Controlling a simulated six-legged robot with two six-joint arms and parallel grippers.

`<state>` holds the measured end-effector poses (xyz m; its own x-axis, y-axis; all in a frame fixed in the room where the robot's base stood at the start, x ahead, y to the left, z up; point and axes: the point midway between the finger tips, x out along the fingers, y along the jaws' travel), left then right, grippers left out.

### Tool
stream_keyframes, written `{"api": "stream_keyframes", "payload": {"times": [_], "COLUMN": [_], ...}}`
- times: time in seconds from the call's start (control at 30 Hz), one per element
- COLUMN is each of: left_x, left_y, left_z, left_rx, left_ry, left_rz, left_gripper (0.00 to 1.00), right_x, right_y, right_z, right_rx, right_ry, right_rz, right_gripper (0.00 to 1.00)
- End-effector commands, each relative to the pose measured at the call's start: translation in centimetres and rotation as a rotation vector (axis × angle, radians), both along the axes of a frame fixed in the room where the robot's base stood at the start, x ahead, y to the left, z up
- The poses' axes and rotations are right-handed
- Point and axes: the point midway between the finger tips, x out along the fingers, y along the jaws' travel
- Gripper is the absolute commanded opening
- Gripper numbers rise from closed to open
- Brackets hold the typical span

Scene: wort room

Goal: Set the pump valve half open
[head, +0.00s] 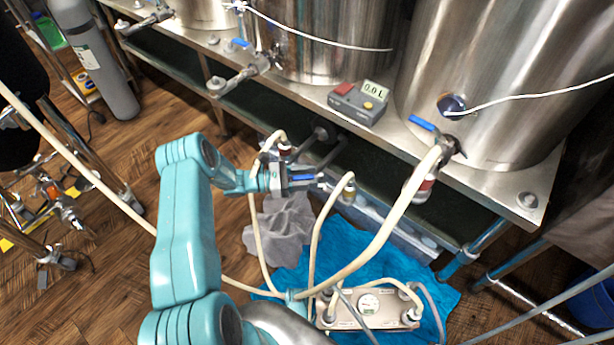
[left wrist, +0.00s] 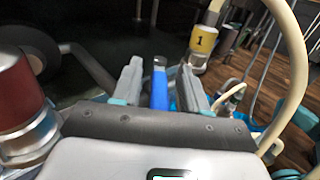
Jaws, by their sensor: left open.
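My left gripper (head: 298,180) is below the front edge of the steel bench. Its jaws are open. In the left wrist view, a blue valve lever (left wrist: 160,86) stands upright between the two fingers (left wrist: 160,72), with a gap visible on each side. In the head view, a bit of the blue lever (head: 302,177) shows at the fingertips. The valve body and the lower part of the lever are hidden by the gripper. A dark round pump-like part (head: 323,134) sits just behind, under the bench. My right gripper is not in view.
A red-collared hose coupling (left wrist: 22,98) is close on the left in the wrist view. A hose fitting with a yellow tag marked 1 (left wrist: 203,40) is close on the right. Pale hoses (head: 385,232) loop beside my arm to a plate chiller (head: 385,311) on a blue towel (head: 440,290).

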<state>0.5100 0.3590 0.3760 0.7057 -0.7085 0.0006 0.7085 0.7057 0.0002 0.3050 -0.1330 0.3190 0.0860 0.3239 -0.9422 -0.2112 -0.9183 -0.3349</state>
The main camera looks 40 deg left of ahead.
Motion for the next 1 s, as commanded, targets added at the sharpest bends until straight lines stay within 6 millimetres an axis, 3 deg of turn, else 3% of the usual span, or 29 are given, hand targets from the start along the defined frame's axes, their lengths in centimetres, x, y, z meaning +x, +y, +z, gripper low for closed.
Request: {"api": "stream_keyframes", "payload": {"times": [0.17, 0.6, 0.8, 1.0], "left_x": [-1.5, -9.3, -11.1, -11.6], "left_y": [1.6, 9.4, 11.2, 11.6], "left_z": [0.1, 0.0, 0.0, 0.0], "left_rx": [0.000, 0.001, 0.000, -0.001], "left_ry": [0.001, 0.001, 0.000, -0.001], "left_rz": [0.005, 0.004, 0.002, 0.001], "left_gripper": [0.44, 0.44, 0.44, 0.44], "right_x": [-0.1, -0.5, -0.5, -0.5], "right_y": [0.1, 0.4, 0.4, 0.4], "right_z": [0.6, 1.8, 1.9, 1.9], "right_rx": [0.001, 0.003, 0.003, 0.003], "right_ry": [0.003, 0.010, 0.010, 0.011], "right_rz": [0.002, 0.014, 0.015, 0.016], "right_gripper": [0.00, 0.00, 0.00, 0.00]}}
